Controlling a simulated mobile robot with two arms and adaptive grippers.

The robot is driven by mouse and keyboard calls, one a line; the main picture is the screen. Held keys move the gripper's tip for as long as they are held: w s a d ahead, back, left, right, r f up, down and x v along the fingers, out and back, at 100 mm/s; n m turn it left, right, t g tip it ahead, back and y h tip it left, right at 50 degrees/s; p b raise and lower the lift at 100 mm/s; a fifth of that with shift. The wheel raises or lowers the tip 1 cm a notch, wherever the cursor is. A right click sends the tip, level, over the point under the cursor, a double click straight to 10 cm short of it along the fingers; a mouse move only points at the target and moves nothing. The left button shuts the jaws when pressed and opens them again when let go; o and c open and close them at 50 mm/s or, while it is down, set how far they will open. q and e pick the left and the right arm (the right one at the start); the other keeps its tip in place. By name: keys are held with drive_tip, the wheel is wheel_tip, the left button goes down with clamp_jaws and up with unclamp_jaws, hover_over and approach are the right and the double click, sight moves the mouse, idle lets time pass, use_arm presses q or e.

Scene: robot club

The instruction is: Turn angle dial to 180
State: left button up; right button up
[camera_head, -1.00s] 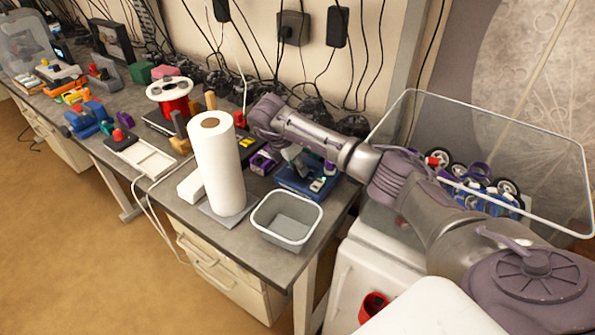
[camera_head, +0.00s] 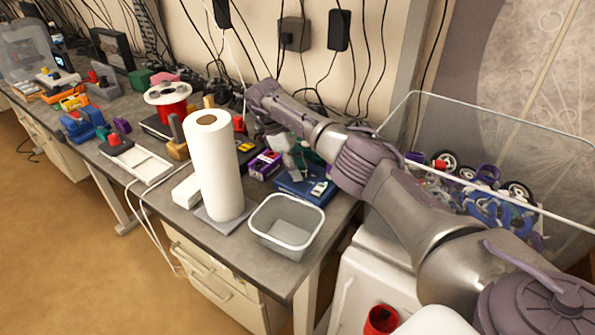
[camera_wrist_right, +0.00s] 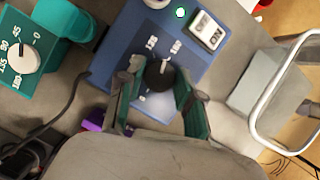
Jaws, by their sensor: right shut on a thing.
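In the right wrist view, a blue box (camera_wrist_right: 135,43) carries a black knob (camera_wrist_right: 162,75), a green light and an ON switch. My right gripper (camera_wrist_right: 160,72) is shut on this knob, one green finger on each side; its pointer is partly hidden. At the left edge, a teal box (camera_wrist_right: 42,66) has a white angle dial (camera_wrist_right: 25,60) marked 0, 45, 90, 135 and 180. My gripper is apart from that dial, and its exact pointing is unclear. In the head view, the blue box (camera_head: 300,192) lies near the bench's right end. My left gripper is out of view.
A grey bin (camera_head: 275,240) and a paper towel roll (camera_head: 215,170) stand at the bench's front. A clear crate (camera_head: 475,125) with wheels and parts is at the right. A purple box (camera_head: 264,165) lies by the blue box. Cables hang along the wall.

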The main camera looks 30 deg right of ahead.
drive_tip(key=shift+f+m+g+y+b, duration=0.15)
drive_tip(key=shift+m+g+y+b, duration=0.4)
drive_tip(key=shift+m, duration=1.15)
drive_tip(key=o, duration=1.1)
drive_tip(key=shift+o, duration=0.2)
drive_tip(key=shift+d, duration=0.1)
drive_tip(key=shift+t, duration=0.25)
drive_tip(key=shift+w+r, duration=0.1)
drive_tip(key=shift+r, duration=0.25)
wheel_tip(320, 180, up, 9)
drive_tip(key=shift+r, duration=0.2)
